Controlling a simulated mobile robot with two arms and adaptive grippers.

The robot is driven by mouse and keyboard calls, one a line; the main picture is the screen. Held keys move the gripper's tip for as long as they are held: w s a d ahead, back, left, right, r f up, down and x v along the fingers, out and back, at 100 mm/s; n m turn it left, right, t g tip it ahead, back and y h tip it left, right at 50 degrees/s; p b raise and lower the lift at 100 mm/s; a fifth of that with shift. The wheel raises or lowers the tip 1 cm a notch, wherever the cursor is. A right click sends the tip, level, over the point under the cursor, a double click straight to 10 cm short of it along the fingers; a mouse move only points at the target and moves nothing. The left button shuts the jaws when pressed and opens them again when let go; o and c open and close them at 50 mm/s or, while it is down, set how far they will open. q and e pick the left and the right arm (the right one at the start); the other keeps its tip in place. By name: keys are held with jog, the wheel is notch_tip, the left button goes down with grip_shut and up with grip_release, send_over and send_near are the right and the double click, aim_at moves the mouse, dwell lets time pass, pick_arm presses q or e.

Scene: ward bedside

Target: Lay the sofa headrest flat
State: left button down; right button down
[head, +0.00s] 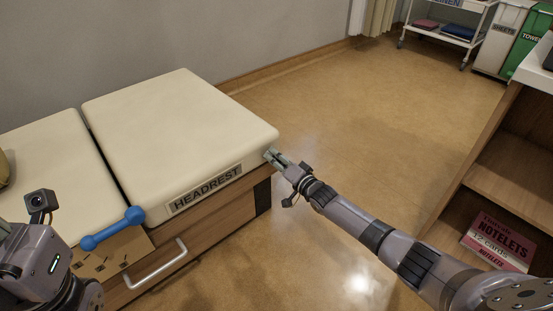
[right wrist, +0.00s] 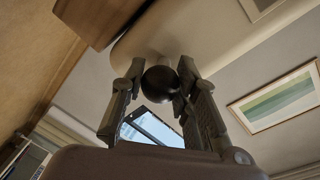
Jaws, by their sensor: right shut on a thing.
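The cream padded headrest (head: 180,125), marked with a HEADREST label (head: 205,187), is at the left of the head view, beside another cream cushion (head: 50,165). Its top looks close to level with that cushion; I cannot tell any slight tilt. My right gripper (head: 275,157) is at the headrest's near right corner. In the right wrist view, its fingers are closed around a round black knob (right wrist: 160,84) at the headrest's pale edge (right wrist: 190,35). My left wrist (head: 40,255) shows at the lower left; its fingers cannot be made out.
A blue bone-shaped thing (head: 112,228) is by the wooden base front, above a metal handle (head: 157,264). A shelf at the right holds a pink NOTELETS box (head: 495,240). A linen trolley (head: 445,32) stands far back. The floor (head: 350,130) between is clear.

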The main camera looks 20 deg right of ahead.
jog(key=shift+s+f, duration=0.15)
jog(key=shift+f, duration=0.35)
jog(key=c, duration=1.4)
grip_release()
jog(key=shift+f, duration=0.15)
jog(key=shift+c, duration=0.2)
jog(key=shift+o, duration=1.1)
jog(key=shift+r, duration=0.25)
jog(key=v, duration=1.1)
jog(key=shift+s, duration=0.4)
jog(key=shift+d, duration=0.1)
